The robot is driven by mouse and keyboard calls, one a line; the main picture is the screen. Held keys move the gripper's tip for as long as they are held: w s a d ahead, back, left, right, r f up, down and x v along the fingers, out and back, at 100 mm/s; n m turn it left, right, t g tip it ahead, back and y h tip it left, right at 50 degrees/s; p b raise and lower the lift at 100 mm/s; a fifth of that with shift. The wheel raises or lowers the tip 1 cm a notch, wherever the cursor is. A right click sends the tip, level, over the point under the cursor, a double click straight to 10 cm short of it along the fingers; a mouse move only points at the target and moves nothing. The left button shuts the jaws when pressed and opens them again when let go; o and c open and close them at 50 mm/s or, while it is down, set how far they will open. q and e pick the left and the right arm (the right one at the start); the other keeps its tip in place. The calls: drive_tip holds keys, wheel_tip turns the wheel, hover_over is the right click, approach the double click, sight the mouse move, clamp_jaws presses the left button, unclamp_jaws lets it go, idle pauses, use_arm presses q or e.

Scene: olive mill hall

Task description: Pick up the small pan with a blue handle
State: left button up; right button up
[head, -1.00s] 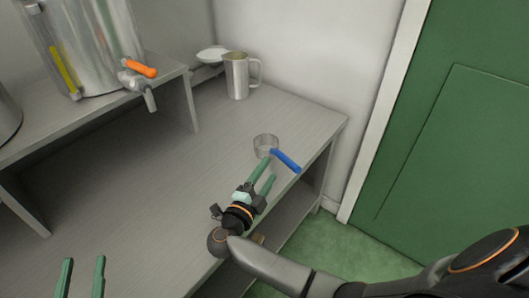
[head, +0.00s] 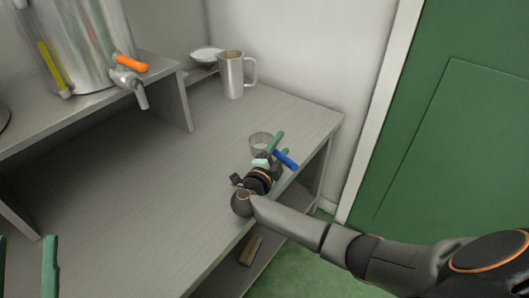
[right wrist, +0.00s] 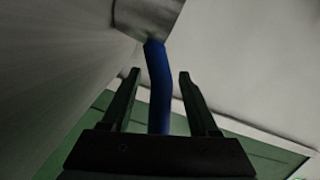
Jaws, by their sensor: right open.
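The small pan (head: 259,140) is a grey metal cup shape with a blue handle (head: 286,160). It stands on the grey table near its right edge, with the handle pointing right toward that edge. My right gripper (head: 279,146) is at the handle and open. In the right wrist view the blue handle (right wrist: 158,85) runs between the two open fingers (right wrist: 157,78), and the pan's body (right wrist: 148,15) is beyond the fingertips. I cannot tell whether a finger touches the handle. My left gripper (head: 26,240) shows only its green fingers at the lower left, apart and empty.
A metal jug (head: 231,75) and a white dish (head: 206,54) stand at the back. A steel tank with an orange-handled tap (head: 130,63) is on a raised shelf at left. A brush (head: 251,251) lies on the lower shelf. The table's middle is clear.

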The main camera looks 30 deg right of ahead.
drive_tip(key=shift+w, duration=0.1)
clamp_jaws()
idle(0.5)
